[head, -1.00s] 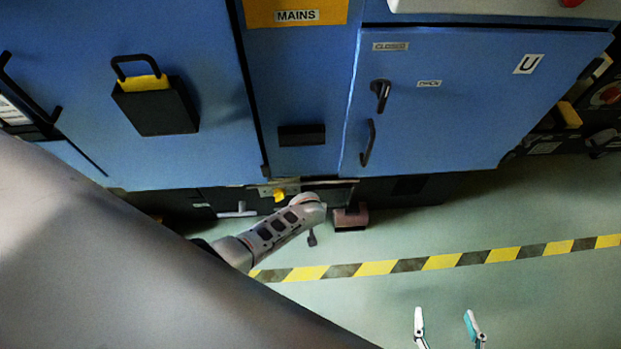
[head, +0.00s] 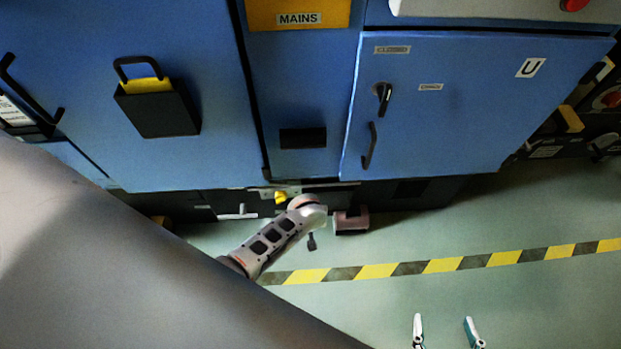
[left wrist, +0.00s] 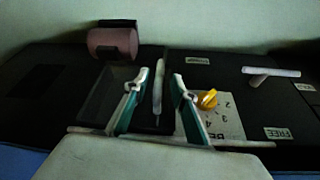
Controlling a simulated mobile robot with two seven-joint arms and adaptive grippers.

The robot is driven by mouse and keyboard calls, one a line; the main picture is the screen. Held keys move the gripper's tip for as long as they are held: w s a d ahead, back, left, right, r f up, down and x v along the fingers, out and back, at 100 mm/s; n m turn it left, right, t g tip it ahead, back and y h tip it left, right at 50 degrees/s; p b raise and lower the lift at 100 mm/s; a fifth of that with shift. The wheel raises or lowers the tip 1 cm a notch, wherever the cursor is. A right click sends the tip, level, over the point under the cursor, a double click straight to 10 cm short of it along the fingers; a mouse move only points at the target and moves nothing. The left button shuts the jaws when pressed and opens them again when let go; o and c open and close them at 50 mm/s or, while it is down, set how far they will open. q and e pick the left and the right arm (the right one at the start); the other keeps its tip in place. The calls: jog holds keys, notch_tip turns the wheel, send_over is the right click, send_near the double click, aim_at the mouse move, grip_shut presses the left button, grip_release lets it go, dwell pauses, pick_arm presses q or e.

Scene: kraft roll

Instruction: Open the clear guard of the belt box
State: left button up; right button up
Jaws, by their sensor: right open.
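I cannot make out a clear guard for certain. In the left wrist view a dark shallow box (left wrist: 98,107) lies below my left gripper (left wrist: 160,82), whose two fingers are spread. A pale upright bar (left wrist: 158,78) shows between the fingers, with gaps on both sides; I cannot tell its depth. A yellow knob (left wrist: 207,99) on a numbered plate is just right of the fingers; it also shows in the head view (head: 280,197). In the head view my left arm hides part of this low unit, and its fingers are not clear. My right gripper (head: 445,322) is open and empty above the floor.
A pinkish-brown roll (left wrist: 113,42) and a white T-shaped handle (left wrist: 270,73) flank the box. Blue cabinets rise behind, with a door (head: 490,100) bearing a black handle (head: 369,146). The floor around the striped tape (head: 440,263) is free.

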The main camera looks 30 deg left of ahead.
pick_arm(q)
jog(key=v, duration=0.8)
dwell(0.4)
